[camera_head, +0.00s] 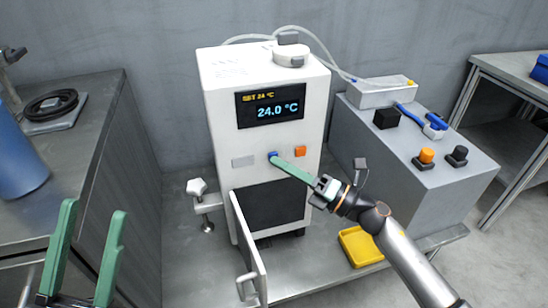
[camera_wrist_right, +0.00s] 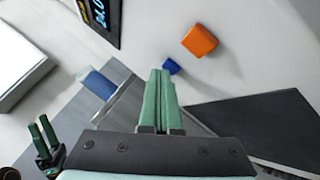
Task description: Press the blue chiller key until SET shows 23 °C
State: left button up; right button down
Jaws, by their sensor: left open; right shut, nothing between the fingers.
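The white chiller (camera_head: 222,98) stands on a low metal bench. Its display (camera_head: 271,105) reads SET 24 °C in yellow above 24.0 °C in blue. The blue key (camera_head: 272,155) is on the front panel below the display, left of the orange key (camera_head: 300,151). In the right wrist view the blue key (camera_wrist_right: 171,67) is just beyond my fingertips. My right gripper (camera_head: 276,160) is shut and empty, its tips at the blue key; I cannot tell whether they touch it. My left gripper (camera_head: 94,214) is open and empty at the lower left, away from the chiller.
The chiller's lower door (camera_head: 247,250) stands open toward me. A valve (camera_head: 199,190) sticks out on the chiller's left. A yellow tray (camera_head: 360,246) lies to the right, by a grey box (camera_head: 400,165) with knobs. A blue container (camera_head: 18,160) stands on the left bench.

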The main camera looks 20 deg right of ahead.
jog(key=shift+w, duration=0.2)
jog(key=shift+s, duration=0.95)
jog(key=s+p, duration=0.1)
jog(key=s, duration=0.4)
jog(key=shift+d, duration=0.15)
dwell(1.0)
dwell(1.0)
